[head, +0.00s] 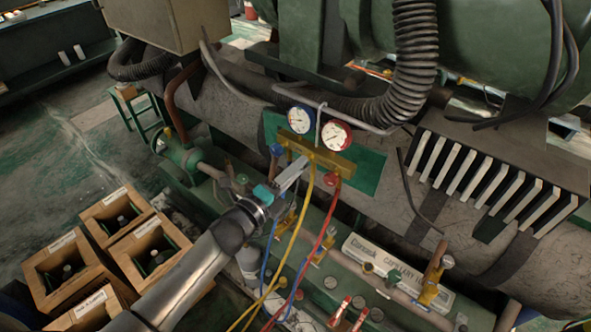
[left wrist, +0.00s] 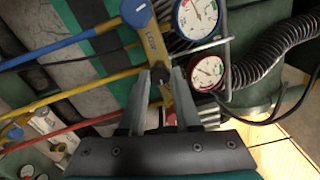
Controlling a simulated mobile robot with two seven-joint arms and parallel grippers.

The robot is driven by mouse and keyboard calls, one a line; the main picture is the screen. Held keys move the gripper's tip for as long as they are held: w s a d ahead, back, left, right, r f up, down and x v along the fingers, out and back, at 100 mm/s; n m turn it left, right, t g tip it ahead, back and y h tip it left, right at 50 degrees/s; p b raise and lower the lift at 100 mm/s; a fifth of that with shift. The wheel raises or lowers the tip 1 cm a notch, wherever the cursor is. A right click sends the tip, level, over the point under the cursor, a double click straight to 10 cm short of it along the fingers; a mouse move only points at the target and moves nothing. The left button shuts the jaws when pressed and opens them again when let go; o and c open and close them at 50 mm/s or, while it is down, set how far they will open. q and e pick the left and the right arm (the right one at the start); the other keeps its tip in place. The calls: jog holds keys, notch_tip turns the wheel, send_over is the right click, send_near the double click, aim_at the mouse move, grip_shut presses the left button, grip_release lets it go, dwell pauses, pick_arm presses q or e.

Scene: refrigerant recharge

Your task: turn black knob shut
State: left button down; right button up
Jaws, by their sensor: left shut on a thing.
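My left gripper (head: 300,163) reaches from the lower left to the brass gauge manifold (head: 325,156). In the left wrist view its two fingers (left wrist: 160,88) are closed around the small black knob (left wrist: 158,76) on the manifold's face. In the head view the knob is hidden behind the fingers. A blue-rimmed gauge (head: 300,119) and a red-rimmed gauge (head: 335,135) stand above the manifold. A blue knob (head: 277,150) and a red knob (head: 334,181) sit at its two ends. My right gripper is not in view.
Blue, yellow and red hoses (head: 310,205) hang below the manifold, close to my left gripper. A black corrugated hose (head: 416,45) runs above. Wooden crates (head: 113,200) with bottles stand on the floor at left. A white labelled box (head: 395,270) lies below right.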

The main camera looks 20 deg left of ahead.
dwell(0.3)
pick_arm(q)
jog(key=c, duration=0.6)
grip_release()
jog(key=shift+s, duration=0.1)
jog(key=b+v, duration=0.1)
jog(key=v, duration=1.4)
jog(key=s+a+f+n+g+y+b, duration=0.1)
jog(key=s+f+n+g+y+b, duration=0.3)
jog(key=f, duration=0.7)
jog(key=s+a+f+n+g, duration=0.15)
jog(key=f+n, duration=0.35)
jog(key=f, duration=0.7)
jog(key=s+a+f+n+g+y+b, duration=0.15)
jog(key=s+f+n, duration=0.3)
jog(key=f, duration=0.65)
jog(key=s+d+f+n+g+b, duration=0.2)
jog(key=s+f+n+g, duration=0.2)
jog(key=s+f, duration=0.5)
jog(key=s+d+f+n+g+b, duration=0.2)
jog(key=s+d+f+n+g, duration=0.1)
jog(key=s+f, duration=0.6)
jog(key=s+n+g, duration=0.1)
jog(key=s+g, duration=0.1)
jog(key=shift+s+d+n+y, duration=0.25)
jog(key=shift+s+n+y, duration=0.1)
jog(key=shift+s, duration=0.05)
